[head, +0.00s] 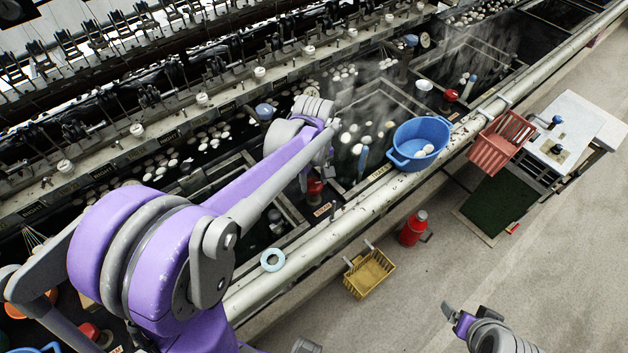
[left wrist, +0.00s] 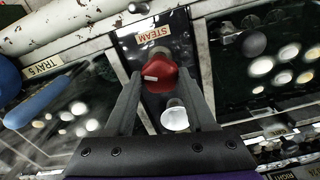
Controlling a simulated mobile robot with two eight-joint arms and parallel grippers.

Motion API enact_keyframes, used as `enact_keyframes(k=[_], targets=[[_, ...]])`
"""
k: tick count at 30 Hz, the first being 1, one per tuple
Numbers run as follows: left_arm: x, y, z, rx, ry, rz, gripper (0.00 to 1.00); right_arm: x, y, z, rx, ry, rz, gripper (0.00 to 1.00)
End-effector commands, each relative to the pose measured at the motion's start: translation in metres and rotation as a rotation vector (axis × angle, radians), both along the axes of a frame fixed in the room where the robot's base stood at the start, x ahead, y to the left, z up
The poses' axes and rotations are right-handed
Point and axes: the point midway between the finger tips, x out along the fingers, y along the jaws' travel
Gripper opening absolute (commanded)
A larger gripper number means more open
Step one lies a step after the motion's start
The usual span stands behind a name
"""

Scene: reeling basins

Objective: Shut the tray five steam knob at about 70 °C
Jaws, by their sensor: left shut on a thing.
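The red steam knob (left wrist: 159,74) sits beside a STEAM label (left wrist: 152,34) in the left wrist view, with a TRAY 5 label (left wrist: 43,62) to the left. My left gripper (left wrist: 162,84) is shut on this knob, one finger on each side. In the head view the red knob (head: 314,188) shows below my left gripper (head: 317,178), partly hidden by the arm. A blue stick-like thing (left wrist: 45,102) lies over the tray to the left; I cannot read any temperature. My right gripper (head: 458,318) is at the bottom right, away from the basins; its jaws are unclear.
A blue basin (head: 420,136) with white cocoons stands on the basin edge. A red basket (head: 500,138), yellow basket (head: 369,274) and red flask (head: 413,228) are to the right. A light blue ring (head: 272,260) lies on the rim. Steam rises over the trays.

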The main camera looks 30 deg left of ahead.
Motion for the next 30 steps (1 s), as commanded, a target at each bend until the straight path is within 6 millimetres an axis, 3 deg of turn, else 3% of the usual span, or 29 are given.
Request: enact_keyframes(k=[15, 30], targets=[[0.0002, 0.0001, 0.0, 0.0, 0.0, -0.318, 0.0, -0.0035, 0.0, -0.0097, 0.0, 0.006, 0.0, 0.85], [0.0005, 0.0002, 0.0006, 0.0, -0.001, -0.369, 0.0, -0.0038, 0.0, -0.0107, 0.0, 0.007, 0.0, 0.85]])
